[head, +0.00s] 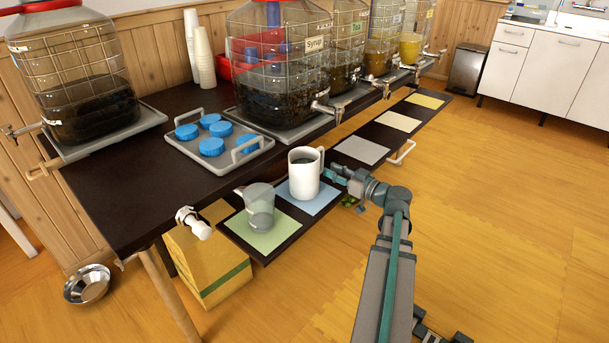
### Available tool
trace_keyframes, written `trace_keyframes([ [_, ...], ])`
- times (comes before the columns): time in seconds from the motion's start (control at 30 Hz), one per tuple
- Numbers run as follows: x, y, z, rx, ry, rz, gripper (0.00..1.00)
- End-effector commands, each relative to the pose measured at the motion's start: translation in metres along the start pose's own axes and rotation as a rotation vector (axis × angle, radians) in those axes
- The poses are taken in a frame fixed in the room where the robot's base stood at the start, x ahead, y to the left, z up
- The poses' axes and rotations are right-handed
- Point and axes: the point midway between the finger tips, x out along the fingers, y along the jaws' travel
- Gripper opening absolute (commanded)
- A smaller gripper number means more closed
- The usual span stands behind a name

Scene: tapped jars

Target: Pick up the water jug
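A white jug (303,178) with dark contents stands upright on the blue mat (324,203) of the low shelf, its handle to the right. No label shows which one is the water jug. My gripper (331,174) is at the right side of the white jug, close to its handle. Contact cannot be made out. The fingers are too small to tell open from shut.
Large tapped jars, one marked Syrup (280,80), line the dark table (110,200) above the shelf. A tray (190,153) holds several blue lids. The floor (500,200) at right is clear.

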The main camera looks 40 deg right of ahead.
Motion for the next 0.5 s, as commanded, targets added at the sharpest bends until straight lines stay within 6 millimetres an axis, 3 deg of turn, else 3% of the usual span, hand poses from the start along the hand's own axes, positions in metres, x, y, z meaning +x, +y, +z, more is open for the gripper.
trace_keyframes([
  [0.3, 0.039, 0.0, -0.001, 0.001, 0.0, -0.003, 0.27],
  [0.5, 0.05, -0.001, -0.002, 0.001, 0.0, -0.002, 0.27],
])
